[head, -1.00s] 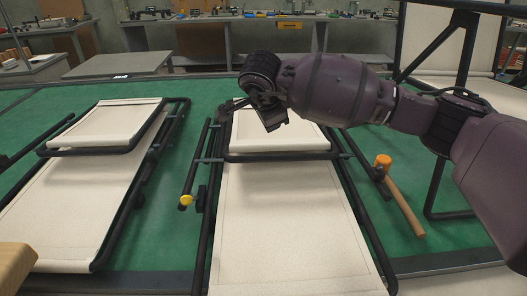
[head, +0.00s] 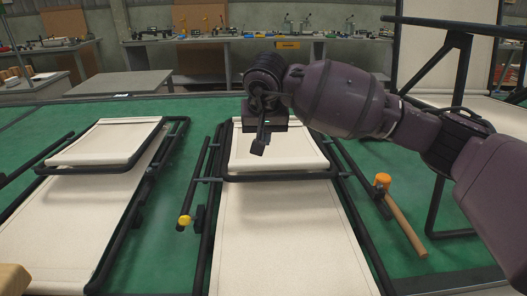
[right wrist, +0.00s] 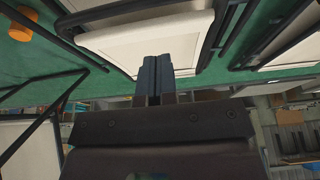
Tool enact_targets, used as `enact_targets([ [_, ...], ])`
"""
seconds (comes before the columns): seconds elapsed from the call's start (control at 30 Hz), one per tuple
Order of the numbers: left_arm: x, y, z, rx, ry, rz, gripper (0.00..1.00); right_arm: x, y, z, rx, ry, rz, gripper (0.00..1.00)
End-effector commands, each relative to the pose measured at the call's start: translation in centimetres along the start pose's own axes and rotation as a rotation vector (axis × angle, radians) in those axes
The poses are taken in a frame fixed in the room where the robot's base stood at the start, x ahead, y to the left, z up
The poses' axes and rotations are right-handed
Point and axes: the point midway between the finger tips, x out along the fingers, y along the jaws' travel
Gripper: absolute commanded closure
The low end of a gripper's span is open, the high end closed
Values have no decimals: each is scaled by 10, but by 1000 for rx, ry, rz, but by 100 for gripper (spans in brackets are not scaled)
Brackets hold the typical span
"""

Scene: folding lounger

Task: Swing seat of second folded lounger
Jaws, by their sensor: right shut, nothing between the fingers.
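The middle folded lounger (head: 285,235) lies flat, with cream fabric on a black tube frame. Its smaller seat panel (head: 290,152) lies folded over the far end. Another folded lounger (head: 60,220) lies to the left, its seat panel (head: 105,142) also folded flat. My right gripper (head: 260,142) is over the far left part of the middle seat panel and covers some of it. In the right wrist view its fingers (right wrist: 154,75) are together and empty, with a cream panel (right wrist: 150,42) just beyond. I cannot tell whether they touch it. My left gripper is not in view.
A mallet with an orange head (head: 382,180) lies right of the middle lounger. A black-framed upright structure (head: 440,150) stands at the right. A black bar with a yellow end (head: 184,220) lies left of the middle lounger. Workbenches (head: 200,65) stand behind.

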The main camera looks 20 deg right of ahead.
Motion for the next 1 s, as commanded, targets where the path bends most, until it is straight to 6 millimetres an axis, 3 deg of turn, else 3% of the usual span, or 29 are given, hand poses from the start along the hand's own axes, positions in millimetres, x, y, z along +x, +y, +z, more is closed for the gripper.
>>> enact_targets([
  [0.6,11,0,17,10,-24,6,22,108,0,5,2,-8,1,100],
  [0.8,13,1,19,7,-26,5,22,126,0,8,3,-4,2,100],
  [1.0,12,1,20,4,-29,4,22,131,0,9,3,-1,1,100],
])
